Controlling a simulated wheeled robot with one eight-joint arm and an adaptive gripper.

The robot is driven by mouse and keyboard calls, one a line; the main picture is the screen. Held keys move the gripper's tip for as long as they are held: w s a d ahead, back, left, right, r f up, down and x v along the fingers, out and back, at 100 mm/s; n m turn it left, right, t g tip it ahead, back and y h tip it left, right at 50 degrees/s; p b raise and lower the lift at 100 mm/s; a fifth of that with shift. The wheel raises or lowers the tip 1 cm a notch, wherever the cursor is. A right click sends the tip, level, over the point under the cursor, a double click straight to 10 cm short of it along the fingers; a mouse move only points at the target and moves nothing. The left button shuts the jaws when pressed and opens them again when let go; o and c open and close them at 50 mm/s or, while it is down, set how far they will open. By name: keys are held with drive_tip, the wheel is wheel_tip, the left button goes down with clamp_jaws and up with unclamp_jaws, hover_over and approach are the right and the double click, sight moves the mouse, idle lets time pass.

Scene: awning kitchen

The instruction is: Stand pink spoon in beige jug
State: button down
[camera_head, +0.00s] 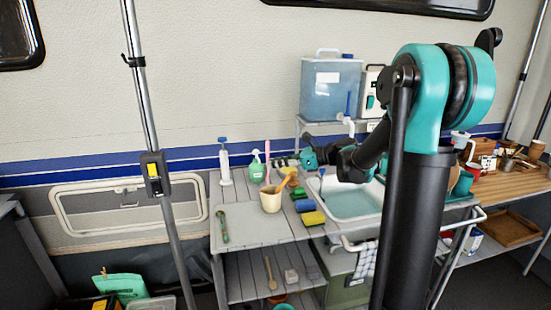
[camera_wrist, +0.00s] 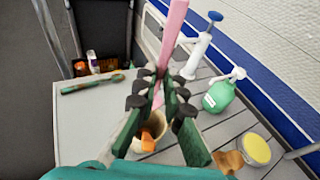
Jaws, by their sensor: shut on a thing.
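My gripper (camera_head: 279,161) is above the left part of the slatted counter. In the wrist view my gripper (camera_wrist: 160,80) is shut on the pink spoon (camera_wrist: 174,28). The spoon (camera_head: 267,152) is close to upright in the head view. The beige jug (camera_head: 270,203) stands just below it and shows between my fingers in the wrist view (camera_wrist: 146,147). An orange utensil (camera_head: 286,182) leans in the jug. The spoon's lower end is at or just above the jug's rim; I cannot tell whether it is inside. My fingers hide part of the jug in the wrist view.
A green pump bottle (camera_head: 257,169) and a white pump dispenser (camera_head: 225,165) stand behind the jug. Several sponges (camera_head: 313,218) lie to its right, beside the sink (camera_head: 350,203). A green-handled utensil (camera_head: 222,226) lies at left. The counter's front left is mostly clear.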

sight(268, 180)
drive_tip(key=shift+f, duration=3.25)
drive_tip(key=c, duration=1.6)
unclamp_jaws()
drive_tip(key=shift+o, duration=0.2)
drive_tip(key=v, duration=1.2)
drive_tip(key=shift+s, duration=0.1)
